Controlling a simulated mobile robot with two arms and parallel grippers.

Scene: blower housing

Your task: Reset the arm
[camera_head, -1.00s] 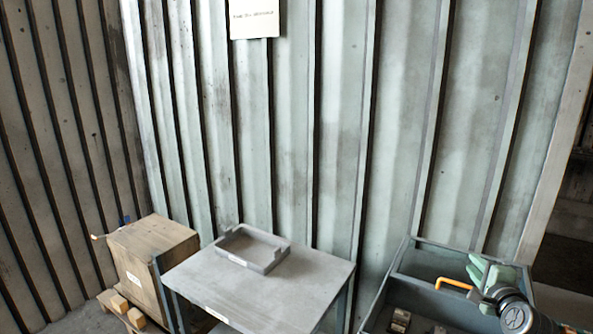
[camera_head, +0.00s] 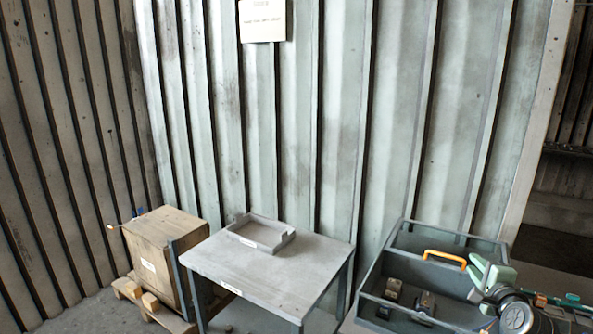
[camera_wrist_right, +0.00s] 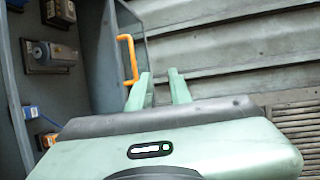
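My right gripper (camera_head: 484,268) is at the lower right of the head view, in front of the right side of a grey divided bin (camera_head: 372,281). In the right wrist view its two pale green fingers (camera_wrist_right: 160,78) stand apart with nothing between them. An orange handle (camera_head: 445,258) on the bin lies just left of the gripper in the head view. The handle also shows left of the fingers in the wrist view (camera_wrist_right: 129,60), apart from them. My left gripper is not in view.
Several small parts (camera_head: 394,288) lie in the bin. A grey table (camera_head: 270,275) with an empty shallow tray (camera_head: 260,234) stands left of it. A wooden crate (camera_head: 165,245) on a pallet stands further left. A corrugated wall (camera_head: 300,120) rises behind.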

